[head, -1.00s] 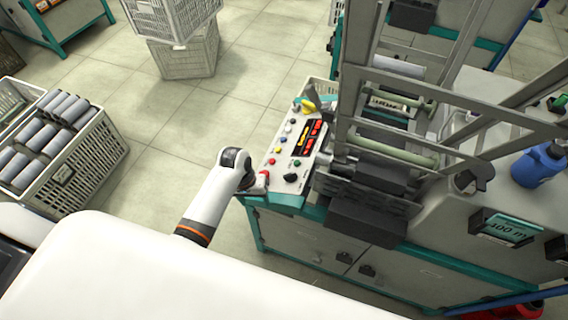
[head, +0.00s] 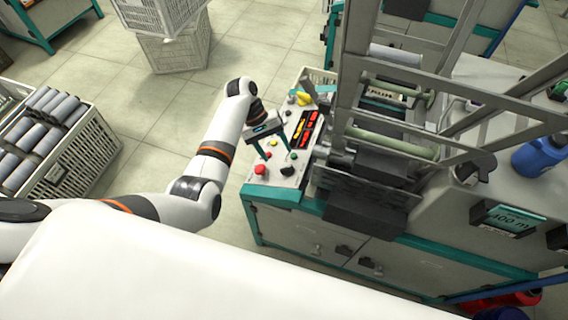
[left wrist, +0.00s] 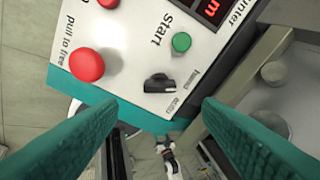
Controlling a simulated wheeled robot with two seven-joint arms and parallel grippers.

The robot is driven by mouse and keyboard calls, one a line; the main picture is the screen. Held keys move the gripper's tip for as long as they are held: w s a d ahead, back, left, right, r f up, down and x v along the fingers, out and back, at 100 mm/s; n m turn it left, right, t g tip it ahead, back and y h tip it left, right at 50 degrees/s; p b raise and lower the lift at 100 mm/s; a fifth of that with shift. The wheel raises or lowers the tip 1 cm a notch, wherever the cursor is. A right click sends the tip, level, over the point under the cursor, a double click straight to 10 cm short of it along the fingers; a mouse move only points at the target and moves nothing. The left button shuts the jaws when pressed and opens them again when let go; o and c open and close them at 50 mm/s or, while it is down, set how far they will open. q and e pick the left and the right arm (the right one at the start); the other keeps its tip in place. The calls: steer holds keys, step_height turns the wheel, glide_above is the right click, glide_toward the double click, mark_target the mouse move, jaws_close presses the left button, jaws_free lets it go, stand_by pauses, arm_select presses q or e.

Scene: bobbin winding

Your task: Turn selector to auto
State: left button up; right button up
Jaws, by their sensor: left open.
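The selector is a black knob (left wrist: 158,83) on the white control panel (left wrist: 130,45), with small printed labels to its right in the left wrist view; which label it points to I cannot tell. In the head view the selector (head: 287,171) sits near the panel's front edge. My left gripper (head: 276,154) is over the panel, its two teal fingers spread and pointing down. In the left wrist view the open fingers (left wrist: 160,106) stand either side of the selector's line, with nothing between them. My right gripper is not in view.
A red mushroom button (left wrist: 86,64) and a green start button (left wrist: 181,42) flank the selector. The machine's metal frame (head: 350,90) rises right of the panel. A crate of grey bobbins (head: 75,170) stands at the left. Floor between is clear.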

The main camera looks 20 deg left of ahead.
mark_target(286, 168)
arm_select(q)
steer(key=x, duration=0.7)
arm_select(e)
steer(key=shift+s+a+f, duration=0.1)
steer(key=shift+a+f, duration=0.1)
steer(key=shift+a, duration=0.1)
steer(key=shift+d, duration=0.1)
arm_select(q)
steer(key=shift+c, duration=1.1)
steer(key=c, duration=0.8)
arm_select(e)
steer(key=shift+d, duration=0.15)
